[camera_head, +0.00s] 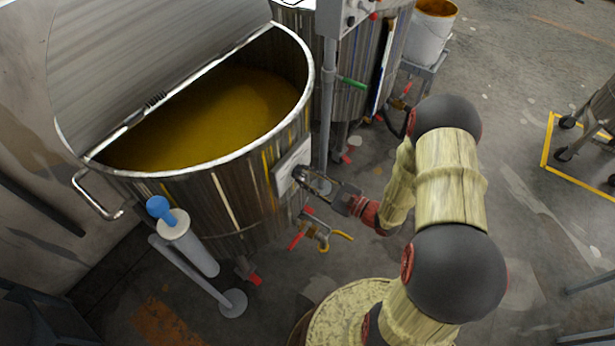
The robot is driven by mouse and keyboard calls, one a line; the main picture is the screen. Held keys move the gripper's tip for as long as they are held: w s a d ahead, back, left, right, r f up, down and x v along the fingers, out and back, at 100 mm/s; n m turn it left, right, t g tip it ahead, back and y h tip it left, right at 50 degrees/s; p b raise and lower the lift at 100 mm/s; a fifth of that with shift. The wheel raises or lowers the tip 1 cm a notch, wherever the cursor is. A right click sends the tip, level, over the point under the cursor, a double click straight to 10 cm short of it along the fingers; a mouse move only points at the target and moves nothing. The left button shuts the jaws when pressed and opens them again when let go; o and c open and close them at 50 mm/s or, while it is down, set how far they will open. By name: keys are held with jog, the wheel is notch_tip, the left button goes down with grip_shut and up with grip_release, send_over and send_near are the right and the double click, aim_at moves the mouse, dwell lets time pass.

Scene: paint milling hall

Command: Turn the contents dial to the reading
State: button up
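The contents dial is a small dark knob (298,172) on a pale plate (283,178) fixed to the side of the open steel vat (225,202). My gripper (303,177) reaches in from the right, with its fingertips at the knob. The fingers cover much of the knob, so its pointer and the markings cannot be read. The view is too small to tell whether the fingers are closed on the knob or only around it. The vat holds a yellow-brown liquid (225,112), and its hinged lid (140,55) is raised at the left.
Valves with red and yellow handles (318,232) sit just below my gripper. A post with a control box (345,15) stands behind the dial. A blue-topped white cylinder (190,240) is at the vat's front left.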

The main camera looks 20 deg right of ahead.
jog(key=shift+o, duration=0.4)
jog(key=v, duration=1.2)
dwell(0.5)
